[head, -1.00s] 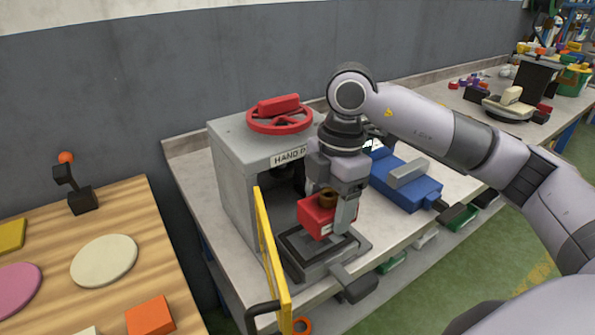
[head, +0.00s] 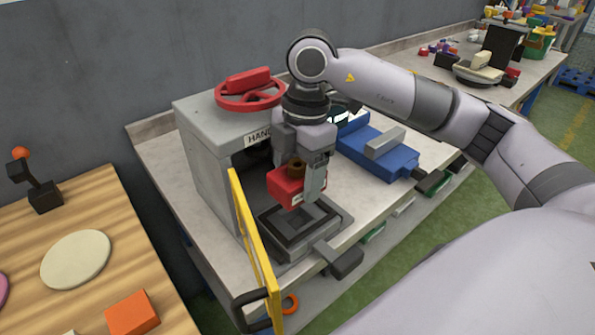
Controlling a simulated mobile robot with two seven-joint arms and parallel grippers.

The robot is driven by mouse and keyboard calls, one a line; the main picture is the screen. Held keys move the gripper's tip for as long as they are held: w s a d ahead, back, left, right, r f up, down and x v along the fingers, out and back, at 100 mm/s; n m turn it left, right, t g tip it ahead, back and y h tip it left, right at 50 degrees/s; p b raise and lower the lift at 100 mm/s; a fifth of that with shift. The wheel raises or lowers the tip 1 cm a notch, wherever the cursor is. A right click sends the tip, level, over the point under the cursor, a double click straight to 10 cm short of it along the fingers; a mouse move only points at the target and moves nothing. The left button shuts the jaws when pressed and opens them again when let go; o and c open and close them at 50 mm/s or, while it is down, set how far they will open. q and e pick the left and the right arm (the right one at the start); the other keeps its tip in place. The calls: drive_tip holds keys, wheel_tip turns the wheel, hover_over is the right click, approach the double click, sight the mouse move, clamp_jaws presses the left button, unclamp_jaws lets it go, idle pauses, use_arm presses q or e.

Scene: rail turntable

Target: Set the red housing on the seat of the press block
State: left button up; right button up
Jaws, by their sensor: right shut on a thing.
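The red housing (head: 286,188) is a small box with a brown round part on top. My right gripper (head: 303,186) points down and is shut on it. It holds the housing over the rear part of the press block's dark square seat (head: 298,223); whether they touch I cannot tell. The seat's front part is bare. The block stands in front of the grey hand press (head: 205,160), which has a red handwheel (head: 250,92) on top. My left gripper is not in view.
A yellow guard (head: 252,245) with a black handle stands open at the press's left front. A blue vise-like tool (head: 380,155) lies right of the press. A wooden table (head: 110,245) with a cream disc and orange block is at left.

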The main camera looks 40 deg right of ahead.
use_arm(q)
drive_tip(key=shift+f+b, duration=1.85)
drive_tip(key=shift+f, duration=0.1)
use_arm(e)
drive_tip(key=shift+f, duration=2.8)
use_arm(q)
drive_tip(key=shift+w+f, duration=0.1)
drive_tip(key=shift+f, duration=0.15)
use_arm(e)
drive_tip(key=shift+f, duration=0.45)
drive_tip(key=o, duration=1.8)
drive_tip(key=shift+f, duration=0.1)
